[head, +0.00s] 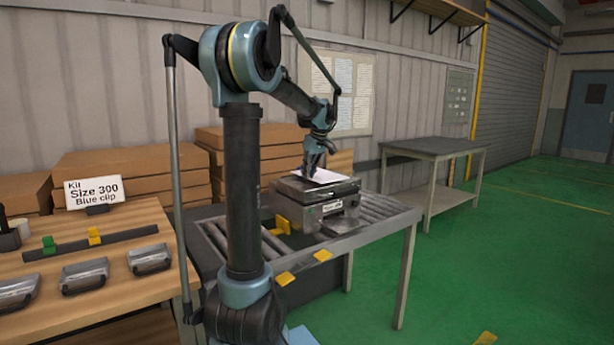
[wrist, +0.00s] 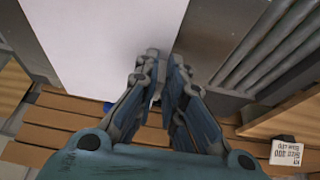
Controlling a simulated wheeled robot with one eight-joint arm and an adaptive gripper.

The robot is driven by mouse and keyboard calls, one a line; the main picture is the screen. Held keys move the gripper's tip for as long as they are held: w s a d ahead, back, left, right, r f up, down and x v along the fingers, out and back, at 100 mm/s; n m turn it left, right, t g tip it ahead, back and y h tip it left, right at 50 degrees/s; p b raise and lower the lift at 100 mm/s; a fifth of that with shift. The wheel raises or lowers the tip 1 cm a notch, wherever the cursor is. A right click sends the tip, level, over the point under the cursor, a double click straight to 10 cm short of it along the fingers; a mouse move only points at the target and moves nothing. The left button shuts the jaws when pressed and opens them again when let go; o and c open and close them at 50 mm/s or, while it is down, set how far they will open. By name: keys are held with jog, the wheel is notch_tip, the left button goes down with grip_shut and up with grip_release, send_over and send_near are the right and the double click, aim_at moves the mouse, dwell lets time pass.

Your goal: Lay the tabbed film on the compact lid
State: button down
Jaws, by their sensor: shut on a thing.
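The film (head: 322,177) is a thin pale sheet over the top of a dark, boxy unit on the roller stand. My gripper (head: 316,166) points down at the film's edge. In the wrist view my gripper (wrist: 160,62) is shut on the near edge of the white film (wrist: 110,35), which spreads away flat. The unit's dark lid (head: 346,189) shows around the film. I cannot tell whether the film touches the lid.
The roller stand (head: 385,217) carries the unit. On the left, a wooden bench (head: 130,245) holds a sign (head: 94,190) reading "Kit Size 300 Blue clip", a green clip (head: 49,245), a yellow clip (head: 94,236) and metal cases (head: 149,259). Stacked boxes (head: 150,160) stand behind.

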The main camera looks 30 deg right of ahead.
jog(key=shift+f, duration=0.7)
jog(key=c, duration=1.7)
grip_release()
